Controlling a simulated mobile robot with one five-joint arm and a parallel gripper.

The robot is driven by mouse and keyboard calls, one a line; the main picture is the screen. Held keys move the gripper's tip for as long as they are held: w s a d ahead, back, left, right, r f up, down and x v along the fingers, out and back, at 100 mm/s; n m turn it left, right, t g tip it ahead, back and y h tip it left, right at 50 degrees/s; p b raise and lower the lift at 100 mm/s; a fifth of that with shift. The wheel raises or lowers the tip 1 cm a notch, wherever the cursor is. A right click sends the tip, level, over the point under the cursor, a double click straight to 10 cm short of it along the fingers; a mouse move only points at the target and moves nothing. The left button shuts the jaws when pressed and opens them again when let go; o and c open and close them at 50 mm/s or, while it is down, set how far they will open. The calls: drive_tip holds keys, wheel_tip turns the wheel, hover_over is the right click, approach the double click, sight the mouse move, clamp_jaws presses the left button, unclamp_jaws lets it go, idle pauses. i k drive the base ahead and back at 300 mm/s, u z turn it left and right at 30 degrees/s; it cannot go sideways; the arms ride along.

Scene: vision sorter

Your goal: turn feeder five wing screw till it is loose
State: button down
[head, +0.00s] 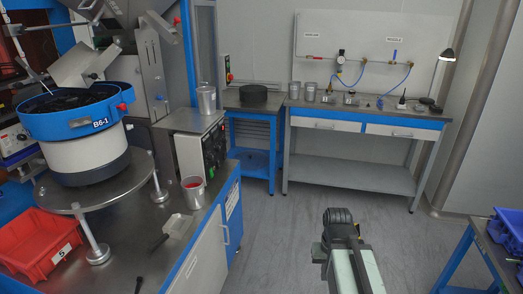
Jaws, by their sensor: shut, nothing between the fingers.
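A bowl feeder with a blue rim band (70,125) and a white drum stands at the left on a round steel plate (125,168). Its label seems to read B6-1; a feeder number five is not legible on it. A small red knob (122,107) sits on the right side of the band. I cannot tell whether it is a wing screw. No clear wing screw shows. My arm (345,245) rises from the bottom centre, over the floor and well apart from the feeder. No gripper fingers can be made out.
A red bin marked 5 (40,245) stands at the lower left. A grey control box (198,140) and a metal cup with red contents (193,190) are on the bench. A workbench (365,125) stands at the back. A blue-legged table (490,250) is at right. The middle floor is clear.

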sight(94, 22)
drive_tip(key=z, duration=0.5)
drive_tip(key=i, duration=1.35)
drive_tip(key=u, duration=2.6)
